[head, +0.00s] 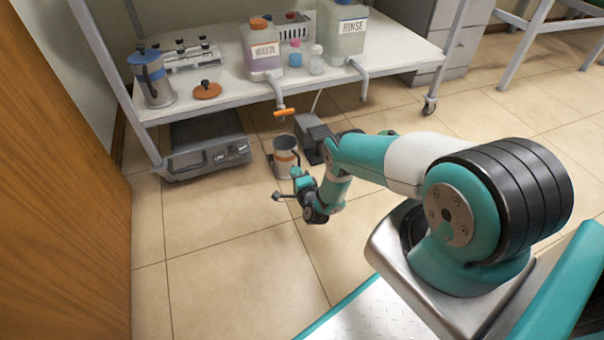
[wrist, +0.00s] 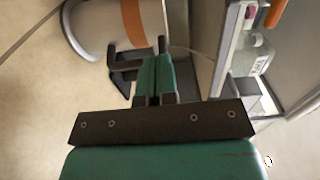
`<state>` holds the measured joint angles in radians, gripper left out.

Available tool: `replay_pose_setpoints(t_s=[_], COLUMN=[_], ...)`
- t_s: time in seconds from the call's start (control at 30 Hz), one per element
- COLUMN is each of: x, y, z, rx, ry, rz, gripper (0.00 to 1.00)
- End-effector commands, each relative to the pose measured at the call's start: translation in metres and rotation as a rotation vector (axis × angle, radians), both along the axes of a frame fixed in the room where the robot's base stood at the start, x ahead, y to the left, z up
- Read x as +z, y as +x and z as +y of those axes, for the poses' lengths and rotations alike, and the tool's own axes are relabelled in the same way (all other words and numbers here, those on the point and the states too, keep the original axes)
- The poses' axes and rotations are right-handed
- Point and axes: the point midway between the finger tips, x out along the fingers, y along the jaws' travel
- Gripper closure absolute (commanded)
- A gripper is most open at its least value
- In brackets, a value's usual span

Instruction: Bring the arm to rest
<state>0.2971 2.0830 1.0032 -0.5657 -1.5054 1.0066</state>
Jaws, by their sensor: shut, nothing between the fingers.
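My arm (head: 370,157) reaches out to the left from its base, bent down at the wrist. My gripper (head: 297,173) is low, just in front of a metal jug (head: 286,160) with an orange-brown band. In the wrist view my gripper (wrist: 159,62) has its two teal fingers together with nothing between them. The jug (wrist: 92,32) shows beyond the fingers at the top left, with its dark handle near them. Whether the fingers touch the handle is unclear.
The jug stands beneath the tap of the WASTE container (head: 262,50), beside a dark grey device (head: 313,135). A RINSE container (head: 343,28) and another jug (head: 151,78) stand on the bench (head: 225,88). A scale (head: 208,145) sits below. Tiled floor is clear in front; a wooden door (head: 60,190) is left.

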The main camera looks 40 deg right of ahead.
Motion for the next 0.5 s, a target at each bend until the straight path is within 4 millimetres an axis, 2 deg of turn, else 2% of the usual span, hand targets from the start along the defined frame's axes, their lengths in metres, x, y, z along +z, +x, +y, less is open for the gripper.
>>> replay_pose_setpoints(t_s=[0.03, 0.3, 0.5], x=[0.008, 0.005, 0.001], y=[-0.008, -0.039, -0.05], z=[0.002, 0.011, 0.014], rx=[0.0, 0.002, 0.002], ry=[0.001, -0.001, 0.0], rz=[0.003, 0.001, 0.001], gripper=[1.0, 1.0, 1.0])
